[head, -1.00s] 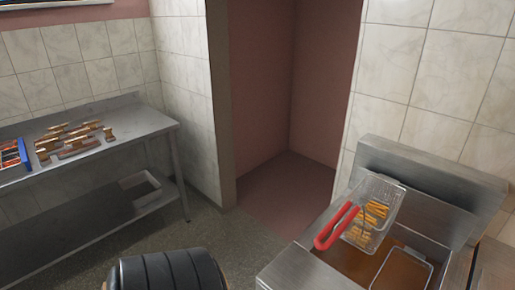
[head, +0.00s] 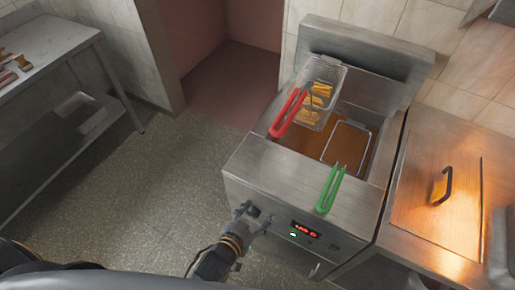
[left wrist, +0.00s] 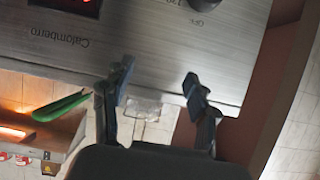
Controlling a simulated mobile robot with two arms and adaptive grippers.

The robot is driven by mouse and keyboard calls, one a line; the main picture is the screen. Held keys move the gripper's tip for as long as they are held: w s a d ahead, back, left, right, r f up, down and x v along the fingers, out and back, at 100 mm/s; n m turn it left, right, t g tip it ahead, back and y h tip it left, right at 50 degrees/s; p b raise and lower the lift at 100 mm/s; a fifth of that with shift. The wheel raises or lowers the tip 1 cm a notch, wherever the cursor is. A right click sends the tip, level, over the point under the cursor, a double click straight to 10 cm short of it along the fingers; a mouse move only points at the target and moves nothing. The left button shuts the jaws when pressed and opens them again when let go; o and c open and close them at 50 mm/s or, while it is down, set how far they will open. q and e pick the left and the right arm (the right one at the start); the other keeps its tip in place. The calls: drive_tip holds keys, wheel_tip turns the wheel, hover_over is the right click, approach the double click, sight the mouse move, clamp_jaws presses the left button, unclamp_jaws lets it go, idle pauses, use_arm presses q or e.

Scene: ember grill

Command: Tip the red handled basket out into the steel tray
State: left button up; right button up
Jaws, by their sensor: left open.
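The red handled basket (head: 320,75) is a wire basket with golden fries in it, at the back left of the fryer (head: 255,175). Its red handle (head: 288,113) points forward and left over the fryer's edge. My left gripper (head: 255,213) is open and empty in front of the fryer's front panel, below and left of the red handle, apart from it. In the left wrist view its open fingers (left wrist: 158,78) show against the fryer panel, and the red handle cannot be made out. I cannot identify the steel tray for certain. My right gripper is not in view.
A second basket with a green handle (head: 331,188) sits in the oil beside the red one. A steel counter with a black-handled lid (head: 435,195) adjoins the fryer on the right. A steel table (head: 45,45) stands at left. The floor between is clear.

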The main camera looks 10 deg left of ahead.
use_arm(q)
wheel_tip(320, 180, up, 27)
drive_tip(key=w+t+h+p, duration=0.1)
drive_tip(key=t+p, duration=0.1)
drive_tip(key=t, duration=0.3)
drive_tip(key=b+x, duration=0.1)
drive_tip(key=x, duration=1.2)
drive_tip(key=shift+w+d+n, duration=0.25)
drive_tip(key=shift+d+n, duration=0.05)
drive_tip(key=shift+d, duration=0.15)
drive_tip(key=shift+r, duration=0.1)
